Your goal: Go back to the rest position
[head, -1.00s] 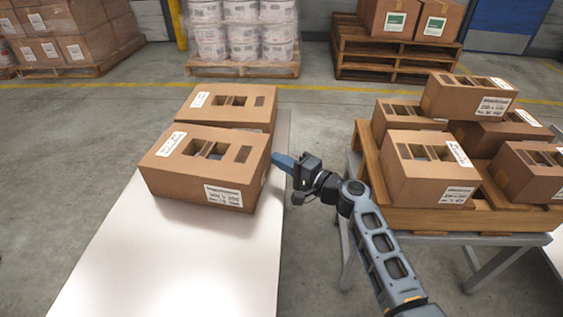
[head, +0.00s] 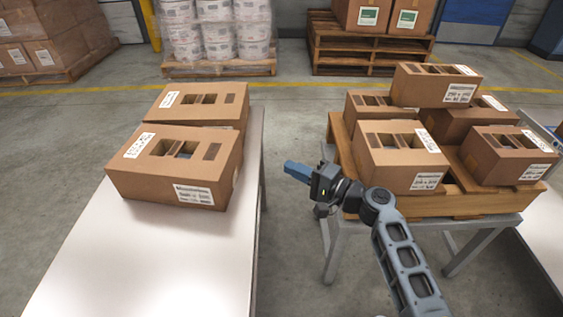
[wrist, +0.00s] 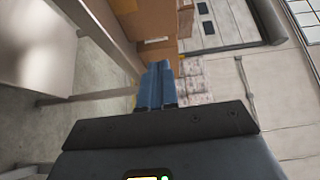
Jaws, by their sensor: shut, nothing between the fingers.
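My gripper (head: 297,171) is shut and empty, with blue fingers pointing left in the head view. It hangs in the gap between the white table and the pallet stand, apart from the boxes. In the wrist view its blue fingers (wrist: 155,86) lie together. Two brown cartons with cut-out tops stand on the white table: a near one (head: 140,180) and a far one (head: 222,112) behind it.
The white table (head: 140,255) is bare in front of the cartons. On the right, a wooden pallet (head: 455,205) on a grey stand (head: 335,245) bears several cartons (head: 400,173). Loaded pallets (head: 370,50) stand at the back. Grey floor (head: 290,115) lies clear between.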

